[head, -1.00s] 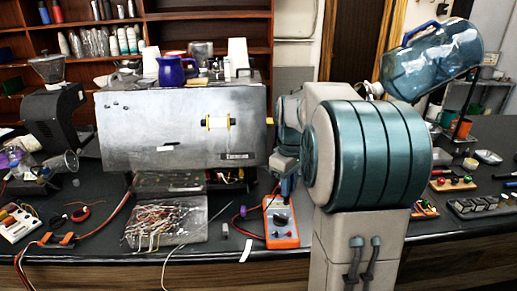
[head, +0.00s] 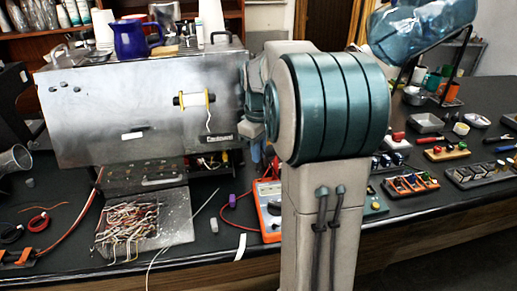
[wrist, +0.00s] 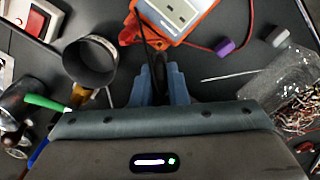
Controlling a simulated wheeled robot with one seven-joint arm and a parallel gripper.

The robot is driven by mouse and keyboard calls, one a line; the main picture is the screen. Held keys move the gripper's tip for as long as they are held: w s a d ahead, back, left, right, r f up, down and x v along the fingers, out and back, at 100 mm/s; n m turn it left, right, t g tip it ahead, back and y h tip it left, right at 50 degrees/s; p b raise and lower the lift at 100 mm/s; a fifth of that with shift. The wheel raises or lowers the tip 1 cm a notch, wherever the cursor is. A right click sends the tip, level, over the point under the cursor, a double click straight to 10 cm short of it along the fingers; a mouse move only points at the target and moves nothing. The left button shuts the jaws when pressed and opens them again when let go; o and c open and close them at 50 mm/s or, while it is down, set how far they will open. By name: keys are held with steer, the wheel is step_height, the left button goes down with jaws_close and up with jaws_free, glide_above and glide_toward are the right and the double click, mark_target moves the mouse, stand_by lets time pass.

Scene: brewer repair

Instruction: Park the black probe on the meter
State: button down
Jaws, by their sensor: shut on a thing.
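The orange meter (head: 270,222) lies on the dark counter beside the brewer, partly hidden by my arm in the head view. In the wrist view the meter (wrist: 182,18) is at the top, just beyond my fingertips, cut off by the frame. My gripper (wrist: 158,80) has blue fingers shut on the black probe (wrist: 158,66). The probe's dark lead runs up past the meter's left side. The probe appears apart from the meter; its tip is hard to make out. A red lead and a red plug show at the meter. In the head view my arm mostly hides my gripper.
The brewer (head: 140,100) stands left of my arm, with a tray of tangled wires (head: 145,222) in front. A purple piece (wrist: 225,46) and a grey block (wrist: 278,37) lie right of the meter. A metal cup (wrist: 90,62) stands left of my gripper.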

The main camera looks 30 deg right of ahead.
mark_target(260, 168)
step_height(260, 168, down, 3)
steer(key=shift+f+b, duration=0.1)
steer(key=shift+b, duration=1)
steer(key=shift+d+f, duration=0.1)
steer(key=shift+f, duration=0.5)
stand_by(1.5)
steer(key=c, duration=1.3)
jaws_free()
steer(key=shift+s, duration=0.1)
steer(key=shift+c, duration=0.2)
step_height(260, 168, up, 14)
steer(key=shift+f+p, duration=0.1)
steer(key=shift+p, duration=0.55)
